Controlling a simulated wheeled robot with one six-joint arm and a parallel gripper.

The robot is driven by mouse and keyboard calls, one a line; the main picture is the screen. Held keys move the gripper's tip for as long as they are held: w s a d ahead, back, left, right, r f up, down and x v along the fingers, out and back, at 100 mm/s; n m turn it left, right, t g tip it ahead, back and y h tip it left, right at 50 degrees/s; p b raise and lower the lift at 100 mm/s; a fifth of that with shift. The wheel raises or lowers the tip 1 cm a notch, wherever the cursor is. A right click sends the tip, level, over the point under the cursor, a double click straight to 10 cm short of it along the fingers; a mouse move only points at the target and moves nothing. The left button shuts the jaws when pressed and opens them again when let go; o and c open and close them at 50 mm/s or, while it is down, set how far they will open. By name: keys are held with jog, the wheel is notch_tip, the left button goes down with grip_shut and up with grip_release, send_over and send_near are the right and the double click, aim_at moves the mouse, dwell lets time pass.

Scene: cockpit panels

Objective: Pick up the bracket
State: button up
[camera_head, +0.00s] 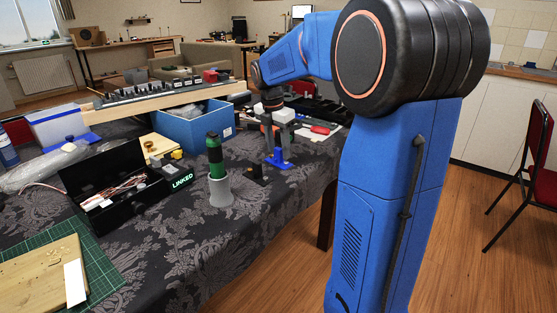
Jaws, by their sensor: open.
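A small blue piece, which looks like the bracket (278,162), stands on the patterned cloth of the table near its right edge. It has a flat base and a narrower upright part. My gripper (275,147) hangs from the blue arm right above the bracket, pointing down. Its fingers are at the bracket's upper part and appear open around or beside it. The view is too small to tell whether they touch it.
A green-and-black cylinder in a grey holder (220,190) and a small dark block (256,174) stand left of the bracket. A blue bin (193,132) is behind them. A black open box (112,190) and green mat (95,262) are further left. Bare cloth lies in front.

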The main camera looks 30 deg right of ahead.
jog(key=shift+f, duration=0.4)
grip_shut()
jog(key=shift+r, duration=0.1)
